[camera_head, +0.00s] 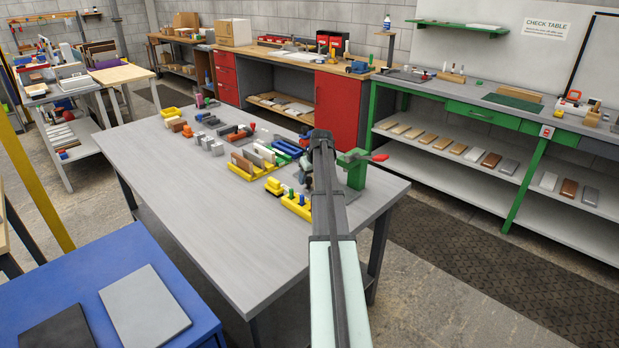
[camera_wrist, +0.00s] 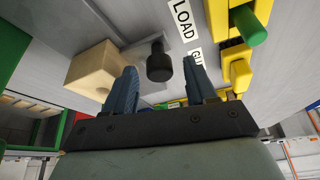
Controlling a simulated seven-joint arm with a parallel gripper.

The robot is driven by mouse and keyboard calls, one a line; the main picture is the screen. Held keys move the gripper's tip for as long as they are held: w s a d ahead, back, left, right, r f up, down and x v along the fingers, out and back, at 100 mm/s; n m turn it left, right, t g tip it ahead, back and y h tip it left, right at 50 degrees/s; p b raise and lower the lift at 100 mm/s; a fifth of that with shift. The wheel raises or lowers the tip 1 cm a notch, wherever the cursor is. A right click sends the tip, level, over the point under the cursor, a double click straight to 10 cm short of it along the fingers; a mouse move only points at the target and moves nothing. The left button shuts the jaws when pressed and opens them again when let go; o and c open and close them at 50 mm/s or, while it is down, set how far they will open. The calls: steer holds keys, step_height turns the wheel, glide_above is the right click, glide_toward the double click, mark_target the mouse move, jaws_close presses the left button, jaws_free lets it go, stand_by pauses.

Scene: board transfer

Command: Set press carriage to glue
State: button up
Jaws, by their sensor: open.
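In the wrist view, a black knob (camera_wrist: 159,64) stands on the grey fixture, between the blue fingers of my gripper (camera_wrist: 160,78). The fingers are apart, with a visible gap on each side of the knob. A pale wooden block (camera_wrist: 97,69) lies left of the knob, close to the left finger. A LOAD label (camera_wrist: 182,20) and a second, partly hidden label (camera_wrist: 198,58) are right of the knob. I cannot tell which label the carriage lines up with. In the head view, the green press (camera_head: 357,170) has a red handle (camera_head: 380,157); my arm hides part of it.
Yellow holders (camera_wrist: 236,70) with a green peg (camera_wrist: 249,26) are close to the right finger. In the head view, several small parts and racks lie along the grey table (camera_head: 200,230), left of my arm. The table's near-left area is clear.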

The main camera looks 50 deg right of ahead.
steer(key=shift+c, duration=0.2)
jaws_close()
stand_by(0.4)
